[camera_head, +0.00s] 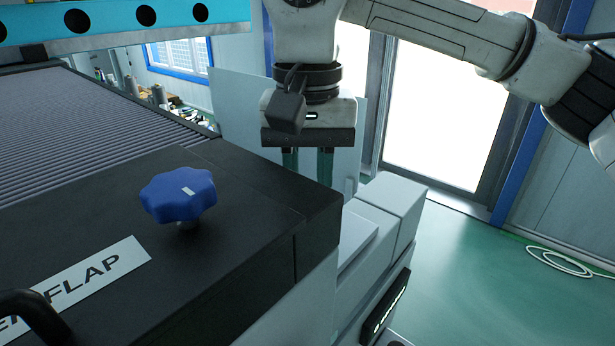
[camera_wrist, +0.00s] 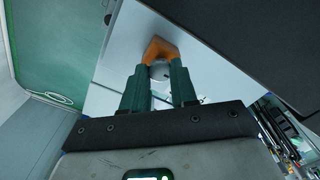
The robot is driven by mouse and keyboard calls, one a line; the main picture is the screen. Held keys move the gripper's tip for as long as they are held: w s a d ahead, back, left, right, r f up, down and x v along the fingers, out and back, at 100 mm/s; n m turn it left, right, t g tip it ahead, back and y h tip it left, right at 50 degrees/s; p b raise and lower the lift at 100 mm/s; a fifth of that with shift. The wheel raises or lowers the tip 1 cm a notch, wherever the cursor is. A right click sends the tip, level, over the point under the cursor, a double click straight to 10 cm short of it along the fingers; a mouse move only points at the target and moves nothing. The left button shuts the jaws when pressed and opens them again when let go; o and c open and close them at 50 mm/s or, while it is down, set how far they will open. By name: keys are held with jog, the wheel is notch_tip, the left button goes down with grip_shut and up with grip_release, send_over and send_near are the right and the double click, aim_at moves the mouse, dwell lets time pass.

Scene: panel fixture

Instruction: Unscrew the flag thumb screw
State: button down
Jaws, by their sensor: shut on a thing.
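The flag thumb screw appears as an orange flag-shaped head (camera_wrist: 158,47) at the fingertips in the wrist view, against a pale grey panel (camera_wrist: 110,60). A round grey part shows just below the orange, between the fingers. My gripper (camera_wrist: 160,72) has its two green fingers around the screw head, shut on it. In the head view my gripper (camera_head: 308,165) points down behind the black housing's far corner. Its fingertips and the screw are hidden there.
A blue star knob (camera_head: 179,196) stands on the black housing (camera_head: 240,225), near a white label (camera_head: 85,275) reading "FLAP". A black handle (camera_head: 35,312) is at lower left. A teal perforated beam (camera_head: 125,20) crosses the upper left.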

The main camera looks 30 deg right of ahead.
jog(key=shift+r+n, duration=0.1)
jog(key=shift+n, duration=1)
jog(key=c, duration=0.9)
grip_release()
notch_tip(320, 180, up, 11)
jog(key=shift+f+b, duration=0.15)
jog(key=shift+b, duration=0.25)
jog(key=shift+f, duration=0.1)
